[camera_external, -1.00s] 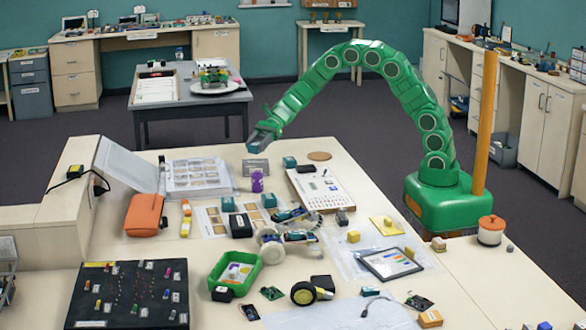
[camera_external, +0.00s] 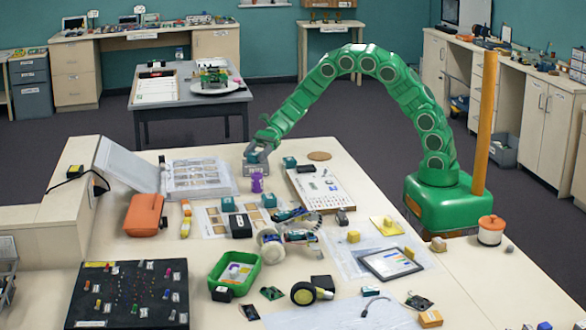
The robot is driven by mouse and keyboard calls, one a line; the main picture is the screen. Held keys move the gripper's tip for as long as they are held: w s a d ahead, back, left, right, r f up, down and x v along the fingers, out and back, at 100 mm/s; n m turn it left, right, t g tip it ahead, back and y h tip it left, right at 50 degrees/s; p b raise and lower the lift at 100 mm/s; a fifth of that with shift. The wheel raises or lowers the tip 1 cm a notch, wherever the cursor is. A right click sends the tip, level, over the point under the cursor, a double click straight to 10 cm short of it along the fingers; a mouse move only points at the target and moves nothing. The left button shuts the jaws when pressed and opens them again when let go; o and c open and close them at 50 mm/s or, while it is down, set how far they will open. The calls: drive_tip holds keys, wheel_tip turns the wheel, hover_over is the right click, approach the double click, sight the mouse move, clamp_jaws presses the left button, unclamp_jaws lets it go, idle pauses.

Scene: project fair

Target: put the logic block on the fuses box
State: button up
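My gripper (camera_external: 257,163) is pointed down at the back edge of the white table, just behind a purple cylinder (camera_external: 257,183). It is at the place of a small grey labelled box, which its fingers now mostly hide. I cannot tell whether the fingers are open or closed on that box. A teal block (camera_external: 289,162) stands just right of the gripper. More teal blocks (camera_external: 228,204) (camera_external: 269,200) and a black box (camera_external: 240,226) lie nearer the middle. Labels are too small to read, so I cannot tell which thing is the logic block or the fuses box.
An open binder (camera_external: 198,178) lies left of the gripper and a white board (camera_external: 322,188) lies right of it. An orange pouch (camera_external: 145,215), a green tray (camera_external: 234,272), a tablet (camera_external: 390,263) and a black board (camera_external: 128,295) crowd the table. Bare tabletop shows behind the binder.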

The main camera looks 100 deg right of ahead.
drive_tip(key=shift+o, duration=0.8)
drive_tip(key=shift+r, duration=0.15)
drive_tip(key=shift+s+d+r, duration=0.1)
drive_tip(key=v, duration=1.2)
drive_tip(key=s+a+r+n+g+h, duration=0.1)
drive_tip(key=s+a+r+n+g, duration=0.25)
drive_tip(key=s+a+n, duration=0.55)
drive_tip(key=s+a+r+n+g, duration=0.2)
drive_tip(key=s+a+n+g, duration=0.3)
drive_tip(key=s+a, duration=0.8)
drive_tip(key=s+n+g+h, duration=0.3)
drive_tip(key=s+n+h, duration=0.5)
drive_tip(key=s, duration=1.4)
drive_tip(key=a+r+n, duration=0.1)
drive_tip(key=n, duration=0.4)
drive_tip(key=shift+s+h, duration=0.2)
drive_tip(key=shift+h, duration=0.1)
